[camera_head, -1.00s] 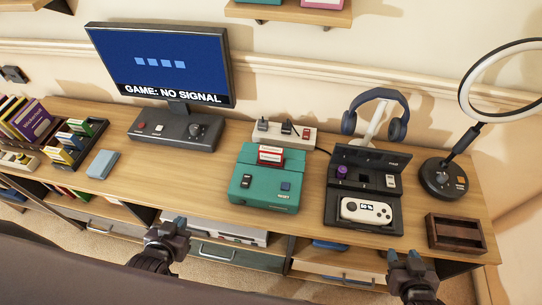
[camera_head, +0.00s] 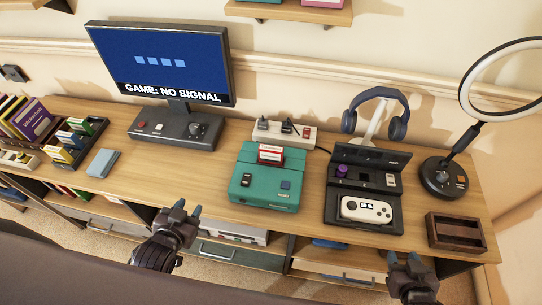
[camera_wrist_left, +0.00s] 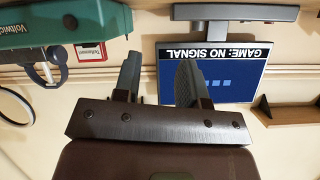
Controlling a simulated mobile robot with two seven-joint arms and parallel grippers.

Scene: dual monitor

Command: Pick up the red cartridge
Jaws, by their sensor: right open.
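The red cartridge (camera_head: 270,153) with a white label stands in the top of the teal game console (camera_head: 265,195) in the head view. In the left wrist view, which is upside down, the red cartridge (camera_wrist_left: 91,52) shows beside the teal console (camera_wrist_left: 50,25) at upper left. My left gripper (camera_head: 189,208) is open and empty, near the desk's front edge, left of and in front of the console. Its parted fingers also show in the left wrist view (camera_wrist_left: 158,60). My right gripper (camera_head: 404,262) is open and empty, low at the front right.
A monitor (camera_head: 160,62) stands behind a dark control base. A power strip (camera_head: 285,133) lies behind the console. A black case with a white controller (camera_head: 366,210), headphones, a ring lamp and a wooden tray (camera_head: 455,233) are to the right. Bare desk (camera_head: 205,180) lies left of the console.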

